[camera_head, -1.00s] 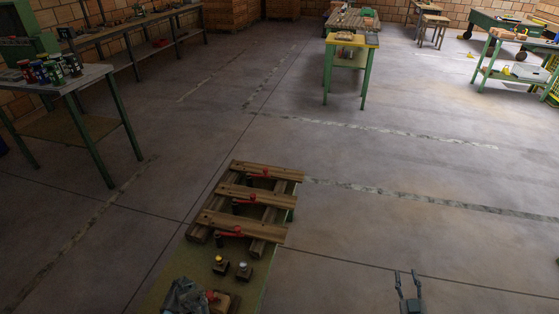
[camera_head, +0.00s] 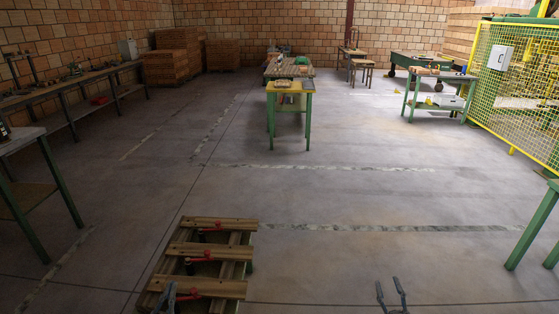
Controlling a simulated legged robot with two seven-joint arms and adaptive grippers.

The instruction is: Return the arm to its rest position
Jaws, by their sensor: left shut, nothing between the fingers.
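My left gripper (camera_head: 171,292) shows at the bottom edge as a grey shape in front of the near left part of the wooden pallet frame. Its fingers are together, with nothing seen in them. My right gripper (camera_head: 391,287) is at the bottom, right of centre, over bare floor. Its two fingers stand apart and nothing is between them. Most of both arms is out of view. The wooden frame (camera_head: 212,249) has several planks across it with red-handled clamps (camera_head: 206,255) on them. The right gripper is well clear of it.
A green-legged table (camera_head: 273,131) stands ahead on the floor. A grey-topped table (camera_head: 22,140) is at the left, and a green table leg (camera_head: 533,228) at the right. A yellow mesh fence (camera_head: 521,85) is at the far right. The middle floor is clear.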

